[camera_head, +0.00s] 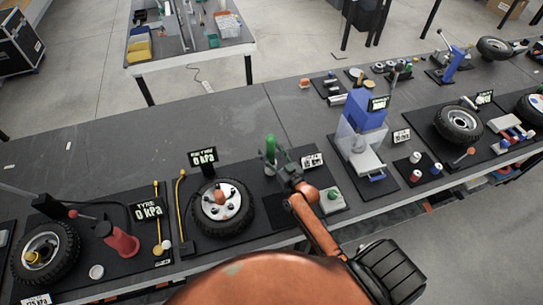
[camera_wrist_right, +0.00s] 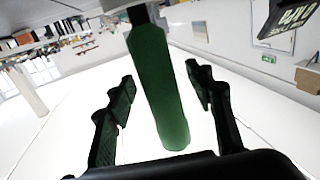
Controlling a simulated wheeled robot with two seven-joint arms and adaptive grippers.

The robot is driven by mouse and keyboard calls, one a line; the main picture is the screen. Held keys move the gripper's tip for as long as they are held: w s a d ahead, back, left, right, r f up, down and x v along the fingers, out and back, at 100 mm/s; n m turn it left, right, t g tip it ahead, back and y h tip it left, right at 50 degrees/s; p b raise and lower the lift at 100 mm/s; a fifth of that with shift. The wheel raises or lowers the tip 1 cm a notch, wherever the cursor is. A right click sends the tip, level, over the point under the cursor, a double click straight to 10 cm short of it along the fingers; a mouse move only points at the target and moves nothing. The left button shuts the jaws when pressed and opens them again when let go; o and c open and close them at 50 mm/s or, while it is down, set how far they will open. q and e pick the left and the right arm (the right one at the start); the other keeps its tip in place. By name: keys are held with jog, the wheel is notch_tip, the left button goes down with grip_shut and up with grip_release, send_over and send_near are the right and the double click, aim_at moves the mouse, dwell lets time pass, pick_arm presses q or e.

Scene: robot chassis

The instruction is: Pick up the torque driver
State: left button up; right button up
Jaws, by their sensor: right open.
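The torque driver, which I take to be the upright tool with the green handle (camera_head: 270,147), stands at the middle of the bench in the head view. My right gripper (camera_head: 277,163) is beside the handle, its arm coming up from the bottom. In the right wrist view the green handle (camera_wrist_right: 158,90) lies between the two open fingers (camera_wrist_right: 161,77), with a visible gap on both sides. The fingers do not appear to touch it. The handle's dark upper part runs out of the top of this view. My left gripper is not in view.
A wheel with a tyre (camera_head: 222,207) and a pressure display (camera_head: 203,157) stand left of the gripper. A blue and clear machine (camera_head: 361,125) stands to the right. A small green-button box (camera_head: 332,199) sits close by. Bare bench (camera_head: 110,135) lies at the back left.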

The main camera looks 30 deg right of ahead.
aim_at(273, 140)
jog(key=shift+c, duration=0.7)
jog(key=shift+s, duration=0.1)
grip_shut()
notch_tip(273, 140, up, 9)
jog(key=shift+r+p, duration=0.15)
jog(key=shift+p, duration=0.3)
notch_tip(273, 140, up, 4)
jog(key=shift+f+p, duration=0.25)
jog(key=shift+p, duration=1)
notch_tip(273, 140, up, 7)
jog(key=p, duration=0.6)
jog(key=shift+f+p, duration=0.2)
jog(key=shift+p, duration=0.15)
jog(key=shift+f, duration=0.1)
